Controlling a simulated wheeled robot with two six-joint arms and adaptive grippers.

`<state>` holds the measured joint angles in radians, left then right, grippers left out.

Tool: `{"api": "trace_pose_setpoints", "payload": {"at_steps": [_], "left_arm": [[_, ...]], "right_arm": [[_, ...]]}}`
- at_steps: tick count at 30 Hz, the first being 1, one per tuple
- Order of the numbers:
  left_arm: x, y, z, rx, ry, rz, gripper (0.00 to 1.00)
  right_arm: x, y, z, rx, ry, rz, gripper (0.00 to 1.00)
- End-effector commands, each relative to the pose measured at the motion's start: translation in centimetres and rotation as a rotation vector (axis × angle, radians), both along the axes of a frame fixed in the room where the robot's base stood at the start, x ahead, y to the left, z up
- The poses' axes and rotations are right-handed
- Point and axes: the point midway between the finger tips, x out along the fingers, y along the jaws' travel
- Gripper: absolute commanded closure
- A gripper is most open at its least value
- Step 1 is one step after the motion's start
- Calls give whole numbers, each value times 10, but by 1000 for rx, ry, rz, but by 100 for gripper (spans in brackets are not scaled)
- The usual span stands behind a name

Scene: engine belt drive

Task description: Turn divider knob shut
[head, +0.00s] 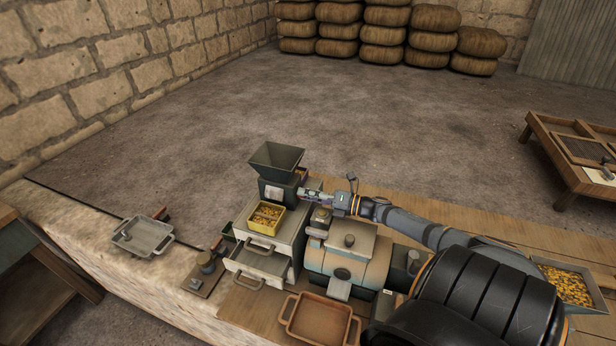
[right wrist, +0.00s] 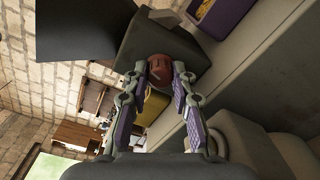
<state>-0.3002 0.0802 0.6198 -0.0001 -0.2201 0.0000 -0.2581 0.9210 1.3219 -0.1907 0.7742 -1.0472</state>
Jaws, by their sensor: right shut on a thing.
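The divider (head: 277,188) is a dark green box with a flared hopper (head: 276,158) on top. It stands at the back of the bench. Its knob, round and reddish-brown, shows in the right wrist view (right wrist: 160,67) on the face of the dark housing (right wrist: 150,38). My right gripper (head: 308,193) reaches the divider from the right and is shut on the knob. In the right wrist view, its two fingertips (right wrist: 160,72) lie on either side of the knob. In the head view the knob is mostly hidden by the gripper. My left gripper is not in view.
A drawer cabinet (head: 262,262) holding a yellow tray of grain (head: 266,216) stands in front of the divider. A round-bodied machine (head: 347,258) is to its right, under my right arm. An empty brown tray (head: 318,319) lies in front. A grey tray (head: 143,237) is at left.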

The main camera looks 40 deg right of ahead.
Motion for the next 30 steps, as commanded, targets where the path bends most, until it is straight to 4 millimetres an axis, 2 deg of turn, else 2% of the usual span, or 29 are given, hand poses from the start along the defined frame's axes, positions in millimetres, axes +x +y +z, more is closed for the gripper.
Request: {"api": "trace_pose_setpoints", "payload": {"at_steps": [12,30], "left_arm": [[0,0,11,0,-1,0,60],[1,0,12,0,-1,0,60]], "right_arm": [[-1,0,-2,-205,-101,0,100],[-2,0,-3,-251,-125,0,100]]}}
